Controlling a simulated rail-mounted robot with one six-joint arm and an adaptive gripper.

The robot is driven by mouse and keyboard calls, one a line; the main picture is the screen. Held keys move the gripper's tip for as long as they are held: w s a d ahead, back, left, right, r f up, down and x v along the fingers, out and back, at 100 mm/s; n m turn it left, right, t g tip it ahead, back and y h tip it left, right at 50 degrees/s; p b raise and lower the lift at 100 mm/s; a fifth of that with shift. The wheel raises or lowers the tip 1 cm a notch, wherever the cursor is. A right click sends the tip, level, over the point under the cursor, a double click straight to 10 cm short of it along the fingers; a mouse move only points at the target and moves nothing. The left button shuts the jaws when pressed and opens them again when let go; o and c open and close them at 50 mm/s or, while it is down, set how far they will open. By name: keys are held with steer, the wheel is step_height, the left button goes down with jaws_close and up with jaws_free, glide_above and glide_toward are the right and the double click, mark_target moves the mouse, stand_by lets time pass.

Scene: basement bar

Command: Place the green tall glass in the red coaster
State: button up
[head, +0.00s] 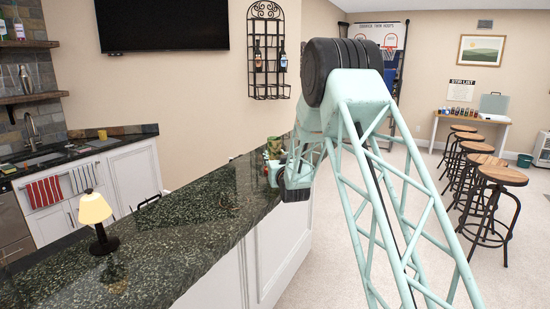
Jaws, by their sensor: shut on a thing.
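My gripper (272,171) is at the far end of the dark green stone bar top, small in the view and partly hidden by my own arm. A small green thing (275,147), which looks like the green tall glass, shows right at the gripper. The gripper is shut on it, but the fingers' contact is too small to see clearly. I cannot tell whether the glass touches the bar top. I cannot make out the red coaster; my arm hides part of the bar's far end.
The speckled bar top (190,215) runs from the near left to the gripper, with much clear room. A lamp with a yellow shade (96,212) stands on its near part. Several stools (500,178) stand on the right. A wall rack (268,60) holds bottles.

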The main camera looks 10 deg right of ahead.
steer(key=shift+f, duration=0.1)
stand_by(0.3)
steer(key=o, duration=1)
steer(key=shift+r, duration=0.2)
steer(key=shift+s+d+p, duration=0.15)
steer(key=shift+s+p, duration=0.2)
steer(key=shift+s, duration=5.6)
